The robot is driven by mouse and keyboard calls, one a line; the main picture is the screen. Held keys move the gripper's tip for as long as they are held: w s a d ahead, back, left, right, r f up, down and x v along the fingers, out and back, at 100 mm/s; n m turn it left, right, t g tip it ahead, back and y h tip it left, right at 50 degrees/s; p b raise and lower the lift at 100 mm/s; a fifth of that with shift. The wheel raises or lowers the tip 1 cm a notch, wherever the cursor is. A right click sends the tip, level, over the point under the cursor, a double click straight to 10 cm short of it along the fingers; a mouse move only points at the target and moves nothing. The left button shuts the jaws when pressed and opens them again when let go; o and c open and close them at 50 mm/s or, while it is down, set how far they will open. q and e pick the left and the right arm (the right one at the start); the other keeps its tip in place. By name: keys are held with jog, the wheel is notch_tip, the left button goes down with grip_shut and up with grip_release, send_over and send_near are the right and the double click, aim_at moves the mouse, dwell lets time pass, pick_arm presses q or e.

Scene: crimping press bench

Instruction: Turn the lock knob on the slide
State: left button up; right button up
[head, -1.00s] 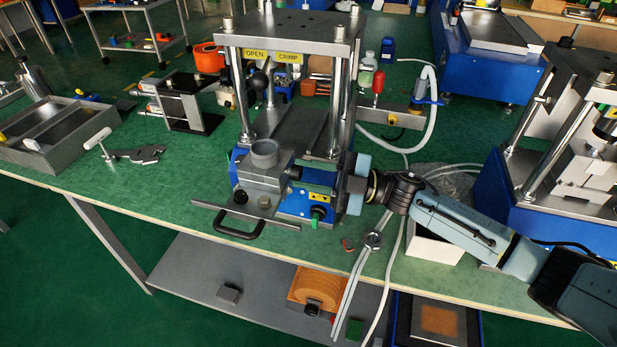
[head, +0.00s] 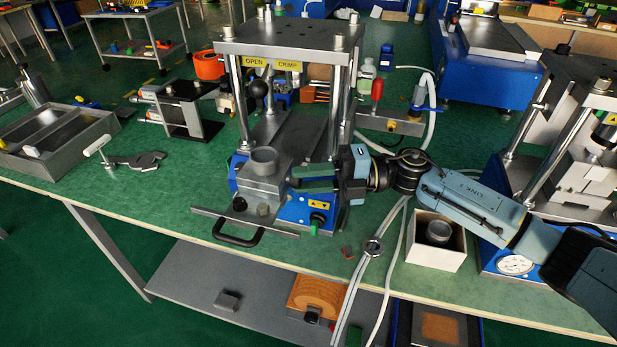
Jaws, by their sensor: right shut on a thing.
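The slide (head: 262,188) is a grey block with a round cup-shaped ring on top, at the front of the press (head: 290,40). A black handle (head: 238,240) sticks out at its front. Two small dark knobs or studs (head: 239,204) stand on its front part. My right gripper (head: 294,180) comes in from the right, its fingers level and reaching the slide's right side. It is shut on what appears to be the lock knob there, which the fingers mostly hide. How far the knob is turned cannot be seen. My left gripper is out of view.
A blue control box (head: 317,218) with a yellow arrow label sits just below my right gripper. A white box (head: 437,258) holding a grey cup is at the right.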

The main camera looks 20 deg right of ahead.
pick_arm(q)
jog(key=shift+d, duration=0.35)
pick_arm(e)
jog(key=shift+n, duration=0.3)
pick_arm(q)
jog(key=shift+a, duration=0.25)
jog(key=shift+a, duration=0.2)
pick_arm(e)
jog(key=o, duration=1)
